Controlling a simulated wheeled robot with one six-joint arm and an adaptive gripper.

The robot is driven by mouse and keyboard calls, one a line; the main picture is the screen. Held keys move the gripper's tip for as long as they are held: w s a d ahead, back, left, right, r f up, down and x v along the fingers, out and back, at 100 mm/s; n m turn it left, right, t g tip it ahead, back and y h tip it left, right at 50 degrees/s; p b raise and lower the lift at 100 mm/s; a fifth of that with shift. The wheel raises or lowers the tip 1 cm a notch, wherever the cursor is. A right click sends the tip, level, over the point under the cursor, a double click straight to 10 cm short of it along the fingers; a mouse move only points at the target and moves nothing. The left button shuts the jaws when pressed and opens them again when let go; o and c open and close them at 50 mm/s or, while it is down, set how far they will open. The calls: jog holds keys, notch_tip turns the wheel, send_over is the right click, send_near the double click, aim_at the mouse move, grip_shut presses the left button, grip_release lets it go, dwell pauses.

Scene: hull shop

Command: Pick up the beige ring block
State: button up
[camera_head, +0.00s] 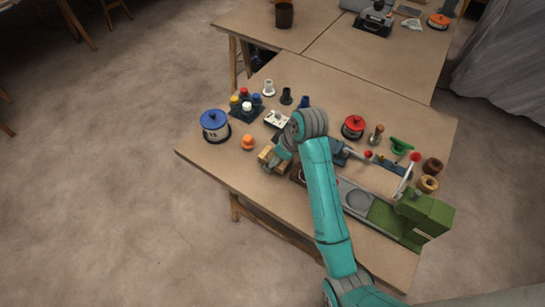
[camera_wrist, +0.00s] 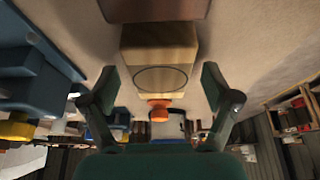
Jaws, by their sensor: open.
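The beige ring block (camera_head: 266,155) lies on the near part of the brown table, just left of my gripper in the head view. In the wrist view the block (camera_wrist: 158,62) is pale wood, with a dark circle outlined on the face towards me. My gripper (camera_wrist: 160,88) is open, with one finger on each side of the block's outline in that view. Nothing is held between the fingers. In the head view my gripper (camera_head: 284,154) partly covers the block, and I cannot tell whether they touch.
A brown block (camera_head: 298,173) sits close to the right of the beige block. An orange knob (camera_head: 248,142) and a blue-lidded pot (camera_head: 215,124) stand to the left. A white slotted piece (camera_head: 276,119) is behind. A green machine (camera_head: 412,214) fills the right front.

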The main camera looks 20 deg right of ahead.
jog(key=shift+f, duration=0.3)
dwell(0.5)
jog(key=c, duration=1.3)
